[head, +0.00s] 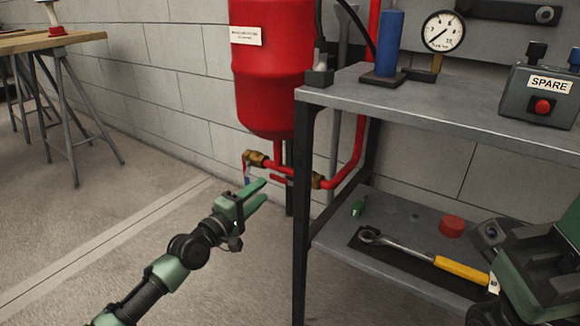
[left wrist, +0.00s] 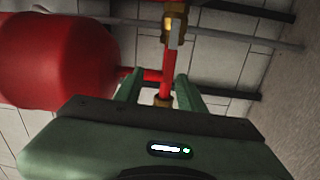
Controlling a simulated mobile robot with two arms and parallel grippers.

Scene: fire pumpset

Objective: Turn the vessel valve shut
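The red vessel (head: 270,70) stands against the wall, with red pipework below it; it also shows in the left wrist view (left wrist: 55,60). A brass valve (head: 256,158) sits at the left pipe end, with a thin red and blue piece (head: 246,173) hanging below it. Which one is the vessel valve is not clear. My left gripper (head: 261,192) is open just below the pipework. In the left wrist view, red pipe (left wrist: 166,88) shows between its fingers; contact cannot be judged.
A metal bench (head: 430,112) stands right of the vessel, its dark front leg (head: 301,220) close to my left gripper. A yellow-handled wrench (head: 462,270) lies on its lower shelf. My right arm shows at the lower right.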

